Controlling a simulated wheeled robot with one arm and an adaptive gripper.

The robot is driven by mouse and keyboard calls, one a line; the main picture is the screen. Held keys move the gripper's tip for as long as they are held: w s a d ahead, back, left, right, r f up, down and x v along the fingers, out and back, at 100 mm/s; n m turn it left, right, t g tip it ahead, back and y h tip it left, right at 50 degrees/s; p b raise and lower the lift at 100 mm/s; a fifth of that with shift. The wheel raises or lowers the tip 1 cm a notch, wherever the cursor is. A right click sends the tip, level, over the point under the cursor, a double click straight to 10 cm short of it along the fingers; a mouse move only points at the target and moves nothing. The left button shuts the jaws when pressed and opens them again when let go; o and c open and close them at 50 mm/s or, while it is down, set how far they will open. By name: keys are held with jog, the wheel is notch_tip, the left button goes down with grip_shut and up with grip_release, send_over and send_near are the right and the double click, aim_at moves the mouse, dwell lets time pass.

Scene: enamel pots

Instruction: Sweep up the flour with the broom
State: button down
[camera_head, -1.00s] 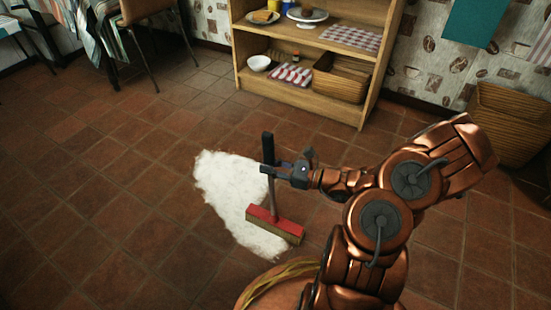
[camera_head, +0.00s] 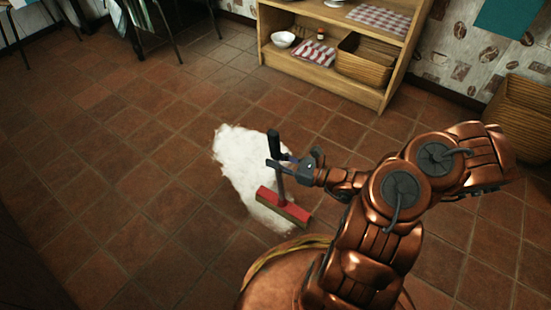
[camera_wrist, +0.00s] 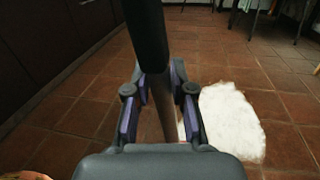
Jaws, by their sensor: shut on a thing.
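The broom has a dark grip, a grey shaft and a red head (camera_head: 283,206) with pale bristles. It stands nearly upright, its head at the near end of the flour. The flour (camera_head: 243,158) is a white elongated patch on the tiled floor. My gripper (camera_head: 279,166) is shut on the broom's shaft below the dark grip. In the wrist view, my gripper (camera_wrist: 160,95) has its fingers on both sides of the broom's shaft (camera_wrist: 163,112). The flour (camera_wrist: 228,122) shows to the right there, and the broom's head is hidden.
A wooden shelf (camera_head: 318,67) stands at the back, holding a white bowl (camera_head: 283,39), a checked cloth and a basket (camera_head: 365,58). Another wicker basket (camera_head: 522,125) is at the right wall. Chair legs are at the top left. The floor on the left is clear.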

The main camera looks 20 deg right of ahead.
jog(key=w+d+r+p, duration=0.2)
jog(key=w+d, duration=0.3)
jog(key=d, duration=0.4)
jog(key=w+d+r+p, duration=0.1)
jog(key=w+d+p, duration=0.2)
jog(key=w+d, duration=0.3)
jog(key=shift+d+r, duration=0.35)
jog(key=shift+d, duration=1.3)
